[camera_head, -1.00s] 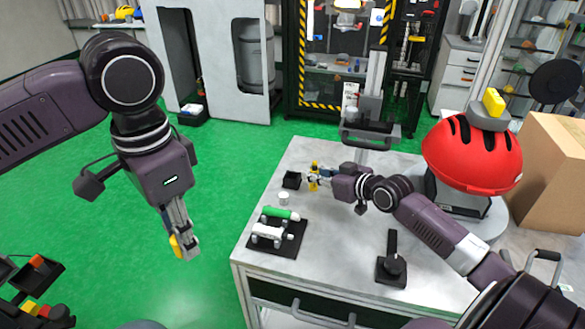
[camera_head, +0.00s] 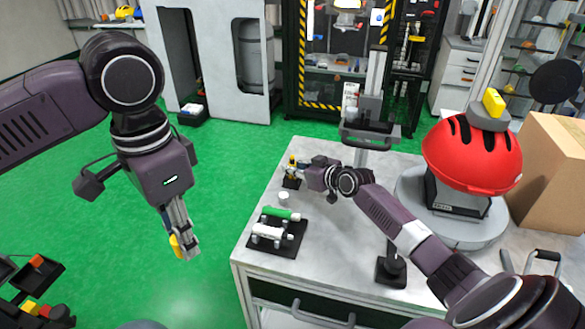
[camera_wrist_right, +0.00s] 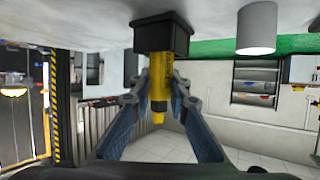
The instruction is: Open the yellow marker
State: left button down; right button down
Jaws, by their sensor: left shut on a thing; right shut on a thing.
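The yellow marker (camera_head: 291,160) is between the fingers of my right gripper (camera_head: 295,169), at the far left part of the table. It stands in line with the small black holder (camera_head: 291,183). In the right wrist view the picture is upside down; there the marker (camera_wrist_right: 158,112) is clasped by the right gripper (camera_wrist_right: 161,88), its end at the mouth of the black holder (camera_wrist_right: 161,34). I cannot tell how deep it sits. My left gripper (camera_head: 183,246) is shut on a small yellow piece (camera_head: 175,246), held over the green floor, left of the table.
A white cylinder (camera_head: 284,197) stands near the holder and shows in the right wrist view (camera_wrist_right: 256,30). A black rack (camera_head: 277,243) holds a green and a white tube. A black stand (camera_head: 391,268) and a red domed device (camera_head: 472,158) are to the right.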

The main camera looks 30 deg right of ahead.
jog(key=shift+f, duration=0.1)
jog(key=shift+f, duration=0.1)
jog(key=c, duration=1.8)
grip_release()
jog(key=shift+c, duration=0.2)
